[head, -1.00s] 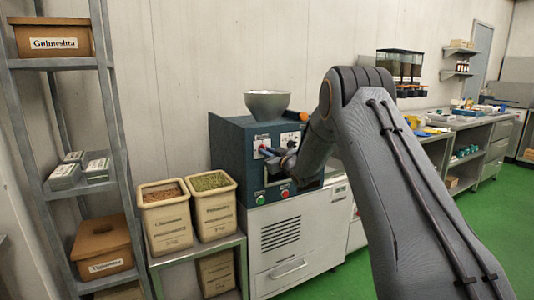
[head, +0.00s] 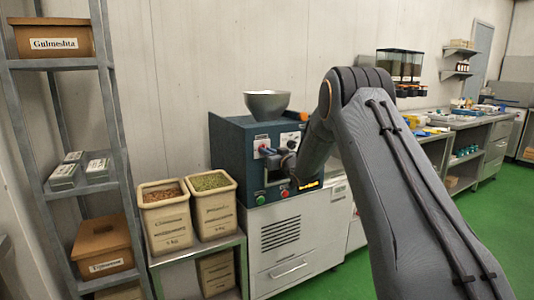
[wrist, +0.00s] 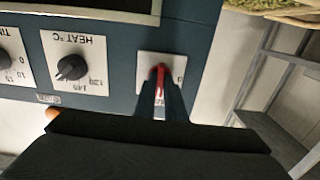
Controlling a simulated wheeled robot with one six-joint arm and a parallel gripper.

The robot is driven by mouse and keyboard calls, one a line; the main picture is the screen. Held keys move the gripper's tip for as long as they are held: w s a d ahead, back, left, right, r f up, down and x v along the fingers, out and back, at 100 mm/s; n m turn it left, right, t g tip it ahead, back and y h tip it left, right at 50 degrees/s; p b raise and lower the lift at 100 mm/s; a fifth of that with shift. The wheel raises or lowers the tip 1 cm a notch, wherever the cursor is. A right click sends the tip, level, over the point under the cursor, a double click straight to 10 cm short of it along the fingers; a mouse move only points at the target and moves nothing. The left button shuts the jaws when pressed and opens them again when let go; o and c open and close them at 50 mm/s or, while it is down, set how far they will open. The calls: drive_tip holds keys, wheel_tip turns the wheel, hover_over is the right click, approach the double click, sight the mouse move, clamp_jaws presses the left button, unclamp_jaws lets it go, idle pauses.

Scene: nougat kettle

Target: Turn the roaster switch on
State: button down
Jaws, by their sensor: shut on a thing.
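The roaster (head: 228,140) is a dark teal box with a metal hopper on top. Its red switch (wrist: 160,74) sits on a white plate (wrist: 148,64) in the wrist view, which shows the panel upside down. My gripper (wrist: 161,90) has its fingers closed around the red switch. In the head view my gripper (head: 271,153) is at the upper left of the roaster's front, and it partly hides the switch plate.
A HEAT knob (wrist: 71,67) and another knob (wrist: 4,59) are beside the switch. Green (head: 261,199) and red (head: 284,193) buttons are below on the front. Two open bins (head: 165,215) (head: 213,207) stand close on the left. A metal shelf (head: 112,120) is further left.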

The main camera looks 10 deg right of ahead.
drive_tip(key=c, duration=1.8)
unclamp_jaws()
drive_tip(key=shift+s, duration=0.1)
drive_tip(key=shift+b+v, duration=0.3)
drive_tip(key=shift+v, duration=3.55)
drive_tip(key=s+a+f+m+g+h+p, duration=0.1)
drive_tip(key=s+g, duration=0.4)
drive_tip(key=s, duration=1.3)
drive_tip(key=s+a+f+m+g+h+p, duration=0.1)
drive_tip(key=s+f+g, duration=0.4)
drive_tip(key=s, duration=1.3)
drive_tip(key=s+a+f+m+g+h+p, duration=0.1)
drive_tip(key=s+g, duration=0.6)
drive_tip(key=s, duration=1.1)
wheel_tip(320, 180, down, 2)
drive_tip(key=shift+s+f+h+p, duration=0.15)
drive_tip(key=shift+h+p, duration=0.35)
drive_tip(key=shift+h, duration=0.8)
